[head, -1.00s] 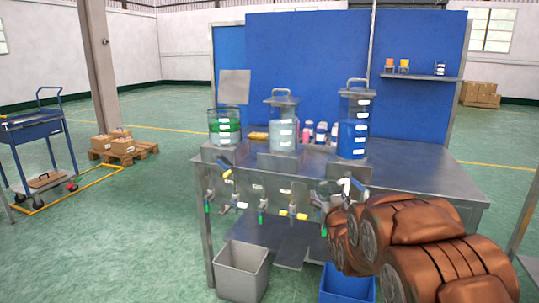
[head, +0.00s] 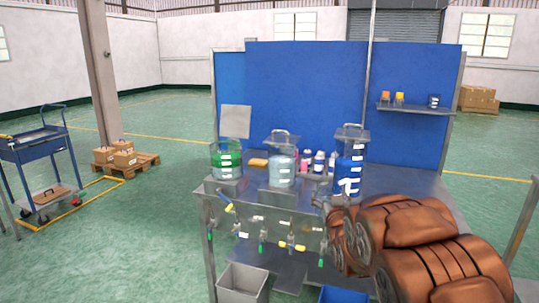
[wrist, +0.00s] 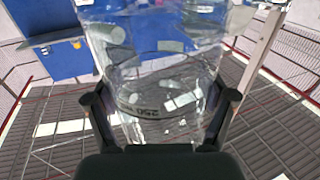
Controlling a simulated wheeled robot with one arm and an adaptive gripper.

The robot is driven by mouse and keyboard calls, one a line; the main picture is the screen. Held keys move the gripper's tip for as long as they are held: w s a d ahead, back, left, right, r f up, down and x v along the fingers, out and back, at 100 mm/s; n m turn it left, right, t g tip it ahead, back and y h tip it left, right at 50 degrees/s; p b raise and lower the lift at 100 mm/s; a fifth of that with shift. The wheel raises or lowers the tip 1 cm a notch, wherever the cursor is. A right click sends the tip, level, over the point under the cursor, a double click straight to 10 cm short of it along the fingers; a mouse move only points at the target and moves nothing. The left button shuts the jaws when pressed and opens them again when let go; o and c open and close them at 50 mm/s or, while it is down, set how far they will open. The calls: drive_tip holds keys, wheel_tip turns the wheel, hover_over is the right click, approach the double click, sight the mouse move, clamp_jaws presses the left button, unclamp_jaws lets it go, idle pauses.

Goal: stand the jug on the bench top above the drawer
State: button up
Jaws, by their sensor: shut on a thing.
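A clear, see-through jug (wrist: 160,75) with dark scale print near its narrower end fills the middle of the wrist view. My gripper (wrist: 160,100) is shut on it, with one black finger on each side. In the head view my gripper (head: 338,203) is at the bench's front edge, in front of the blue tank, partly hidden by my brown arm. The jug cannot be made out clearly there. The steel bench top (head: 400,185) carries the tanks. I cannot make out the drawer; my arm hides the bench's right front.
On the bench stand a green-filled tank (head: 226,160), a clear tank (head: 282,170), a blue tank (head: 348,172) and small bottles (head: 319,163). Valves (head: 291,246) line the front. Bare top shows at right. Grey (head: 242,283) and blue (head: 343,294) bins stand below.

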wheel_tip(320, 180, up, 8)
drive_tip(key=p, duration=0.6)
drive_tip(key=shift+p, duration=0.35)
drive_tip(key=shift+d, duration=0.1)
idle(0.3)
